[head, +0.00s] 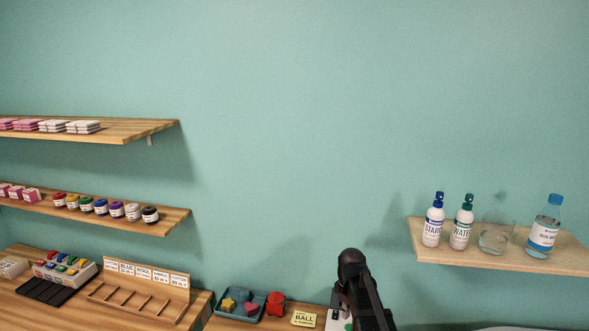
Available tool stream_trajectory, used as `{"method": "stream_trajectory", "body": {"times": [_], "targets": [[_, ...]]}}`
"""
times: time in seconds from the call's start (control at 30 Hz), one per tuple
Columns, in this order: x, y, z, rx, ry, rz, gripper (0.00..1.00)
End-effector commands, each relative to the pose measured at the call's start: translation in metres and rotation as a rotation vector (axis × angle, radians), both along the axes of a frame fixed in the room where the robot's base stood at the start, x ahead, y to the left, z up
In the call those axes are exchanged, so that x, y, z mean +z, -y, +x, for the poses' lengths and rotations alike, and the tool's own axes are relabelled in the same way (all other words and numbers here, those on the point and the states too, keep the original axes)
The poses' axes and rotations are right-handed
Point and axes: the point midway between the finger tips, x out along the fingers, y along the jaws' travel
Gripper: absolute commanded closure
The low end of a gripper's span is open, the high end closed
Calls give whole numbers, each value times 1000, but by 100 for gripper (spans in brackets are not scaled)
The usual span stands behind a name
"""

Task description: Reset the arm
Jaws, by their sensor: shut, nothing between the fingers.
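My arm (367,295) rises from the bottom edge, right of centre, as a dark link with a rounded top. I cannot make out gripper fingers on it, and my gripper does not show clearly in this view. Nothing is seen held by the visible part of the arm.
A wall shelf (565,251) at right holds two spray bottles, a clear beaker and a blue-capped bottle. Two shelves at left hold stacked packs and thread jars. Below are a card rack (142,278), a blue tray (228,313) and a yellow card (304,319). The middle wall is bare.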

Motion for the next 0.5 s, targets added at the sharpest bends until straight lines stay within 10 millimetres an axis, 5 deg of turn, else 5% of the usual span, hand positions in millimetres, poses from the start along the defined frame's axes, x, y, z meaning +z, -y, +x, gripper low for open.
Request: {"method": "stream_trajectory", "body": {"times": [0.1,0.5], "targets": [[-12,4,-41,-166,7,-10,100],[-34,12,-132,-679,34,-28,100]]}}
